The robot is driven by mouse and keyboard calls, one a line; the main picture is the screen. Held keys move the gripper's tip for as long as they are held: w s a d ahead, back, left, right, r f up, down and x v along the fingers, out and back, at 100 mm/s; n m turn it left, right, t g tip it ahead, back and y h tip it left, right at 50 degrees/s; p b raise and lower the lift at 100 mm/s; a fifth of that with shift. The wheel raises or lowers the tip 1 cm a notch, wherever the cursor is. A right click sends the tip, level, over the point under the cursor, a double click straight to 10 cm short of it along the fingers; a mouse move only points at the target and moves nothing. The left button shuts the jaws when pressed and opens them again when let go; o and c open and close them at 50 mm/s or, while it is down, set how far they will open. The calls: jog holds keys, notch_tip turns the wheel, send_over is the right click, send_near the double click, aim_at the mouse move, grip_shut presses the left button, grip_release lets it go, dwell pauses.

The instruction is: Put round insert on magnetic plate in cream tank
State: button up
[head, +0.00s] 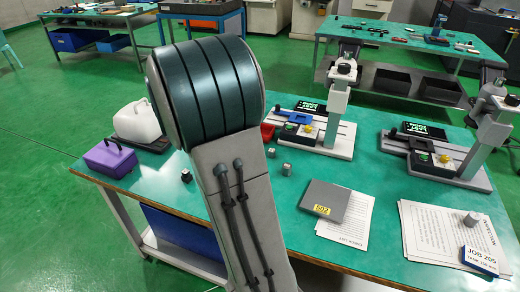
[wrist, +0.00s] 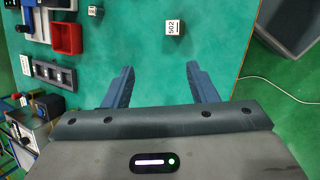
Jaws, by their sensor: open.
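A small grey round piece (head: 471,219), which may be the round insert, stands on the papers at the right of the green table in the head view. Two small grey pieces (head: 286,169) stand near the middle of the table; their exact shape is too small to tell. My gripper (wrist: 160,68) is open and empty over the green tabletop in the wrist view. A small pale block (wrist: 172,29) with a "502" label lies beyond its fingertips. My arm hides the gripper in the head view.
A grey plate (head: 325,199) with a yellow tag lies on paper. A purple box (head: 110,159) and white can (head: 137,121) stand at the left. A red bin (wrist: 67,38) and slotted rack (wrist: 53,74) are left of my gripper.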

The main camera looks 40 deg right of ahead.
aim_at(271, 150)
jog(key=w+d+f+n+g+h+b, duration=0.1)
jog(key=w+d+f+n+h, duration=0.15)
jog(key=w+d+f, duration=0.4)
jog(key=w+d+f+n+g+h, duration=0.2)
jog(key=d+f+n, duration=0.15)
jog(key=d, duration=0.55)
jog(key=shift+n, duration=0.4)
jog(key=x, duration=0.9)
jog(key=p+x, duration=0.1)
jog(key=x, duration=0.3)
jog(key=shift+w+d+r, duration=0.1)
jog(key=shift+d+r, duration=0.05)
jog(key=shift+d, duration=0.35)
grip_shut()
